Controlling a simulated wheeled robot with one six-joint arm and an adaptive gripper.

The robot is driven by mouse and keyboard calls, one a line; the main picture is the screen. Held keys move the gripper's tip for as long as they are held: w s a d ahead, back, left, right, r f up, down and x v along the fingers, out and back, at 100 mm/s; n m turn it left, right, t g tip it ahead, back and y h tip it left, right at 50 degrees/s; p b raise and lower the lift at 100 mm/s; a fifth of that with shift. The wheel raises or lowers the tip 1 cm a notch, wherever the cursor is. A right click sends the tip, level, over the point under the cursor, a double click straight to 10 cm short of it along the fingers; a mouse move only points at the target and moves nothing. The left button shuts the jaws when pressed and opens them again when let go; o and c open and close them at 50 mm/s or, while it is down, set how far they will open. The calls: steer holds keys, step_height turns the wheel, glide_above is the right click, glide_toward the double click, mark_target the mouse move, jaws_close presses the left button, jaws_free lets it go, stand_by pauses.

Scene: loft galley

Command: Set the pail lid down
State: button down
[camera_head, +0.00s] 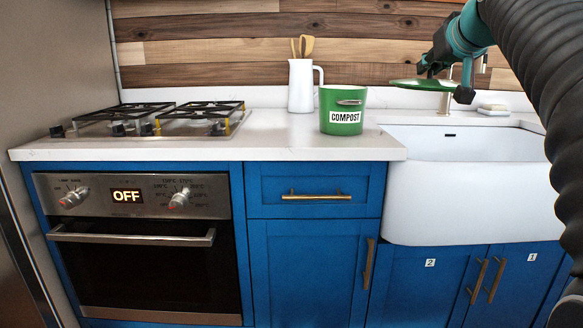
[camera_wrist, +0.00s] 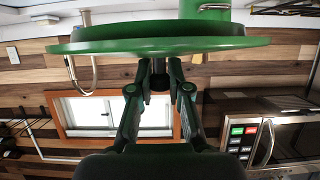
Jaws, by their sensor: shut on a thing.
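The pail lid (camera_head: 413,84) is a green disc. My gripper (camera_head: 446,82) is shut on it and holds it in the air above the back left part of the sink, right of the pail and higher than the counter. In the wrist view the lid (camera_wrist: 160,45) spans the top, nearly edge-on, with both fingertips (camera_wrist: 160,78) meeting at its middle; the grasped part is mostly hidden. The green pail (camera_head: 336,108), labelled COMPOST, stands upright on the white counter (camera_head: 270,140), apart from the lid.
A white jug (camera_head: 301,85) with wooden utensils stands behind the pail. The gas hob (camera_head: 150,120) is at left. Counter between hob and pail is clear. The white sink (camera_head: 465,190), tap (camera_head: 445,98) and soap (camera_head: 494,108) are at right.

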steer(key=a+f+m+h, duration=0.2)
steer(key=f, duration=2.7)
steer(key=a+f+m+h, duration=0.1)
steer(key=a+f+h, duration=0.1)
steer(key=f, duration=2.6)
steer(key=s+a+f+n+y, duration=0.2)
steer(key=a+f+n+y, duration=0.1)
steer(key=a+f, duration=0.4)
step_height(320, 180, down, 4)
steer(key=shift+r+y, duration=0.25)
steer(key=shift+y, duration=0.25)
steer(key=shift+s+a, duration=0.1)
steer(key=shift+a, duration=0.25)
